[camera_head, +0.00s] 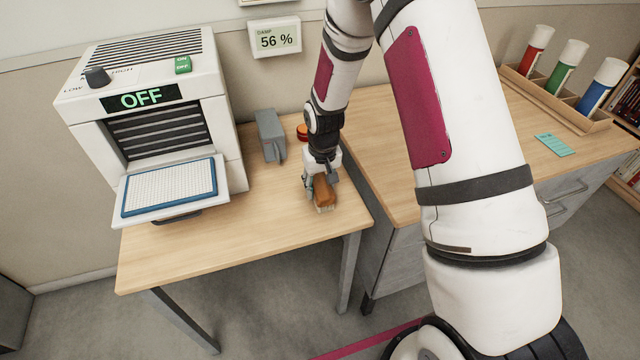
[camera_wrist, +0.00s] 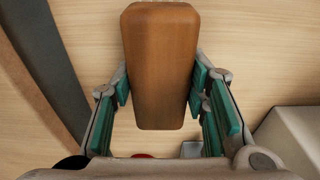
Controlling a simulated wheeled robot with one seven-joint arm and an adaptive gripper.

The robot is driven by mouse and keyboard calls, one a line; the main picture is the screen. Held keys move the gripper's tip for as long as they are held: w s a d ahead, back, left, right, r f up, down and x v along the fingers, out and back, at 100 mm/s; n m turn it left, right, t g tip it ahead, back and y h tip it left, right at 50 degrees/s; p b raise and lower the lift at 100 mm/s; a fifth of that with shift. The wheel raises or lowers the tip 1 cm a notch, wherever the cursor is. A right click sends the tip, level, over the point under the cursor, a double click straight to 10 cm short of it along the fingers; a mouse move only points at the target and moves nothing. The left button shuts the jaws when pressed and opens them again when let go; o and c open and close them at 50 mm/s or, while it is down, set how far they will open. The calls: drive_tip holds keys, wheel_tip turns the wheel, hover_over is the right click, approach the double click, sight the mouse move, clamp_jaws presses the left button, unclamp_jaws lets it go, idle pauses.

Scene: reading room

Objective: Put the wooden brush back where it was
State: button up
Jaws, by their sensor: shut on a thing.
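The wooden brush (camera_head: 324,192) has a brown block and pale bristles. It is at the right part of the small table (camera_head: 240,230), close to the table's right edge. My gripper (camera_head: 314,186) is shut on it from above. In the wrist view the brush's brown back (camera_wrist: 161,65) lies between the green finger pads of my gripper (camera_wrist: 162,90). I cannot tell whether the bristles touch the tabletop.
A white machine (camera_head: 150,110) reading OFF stands on the table's left, its tray with a blue-framed pad (camera_head: 170,187) pulled out. A grey box (camera_head: 271,135) and an orange round thing (camera_head: 302,132) stand behind my gripper. The table's front middle is clear.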

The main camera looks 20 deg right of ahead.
sight(322, 186)
drive_tip(key=o, duration=1.2)
drive_tip(key=shift+f, duration=0.15)
drive_tip(key=s+r, duration=0.4)
drive_tip(key=r, duration=0.5)
drive_tip(key=s+r+t, duration=0.1)
drive_tip(key=s+r, duration=0.4)
drive_tip(key=r, duration=0.4)
drive_tip(key=s+r, duration=0.4)
drive_tip(key=r, duration=0.6)
drive_tip(key=s+r, duration=0.2)
drive_tip(key=s, duration=0.7)
drive_tip(key=s+r+t, duration=0.1)
drive_tip(key=s+r, duration=0.2)
drive_tip(key=s, duration=0.7)
drive_tip(key=shift+d, duration=0.15)
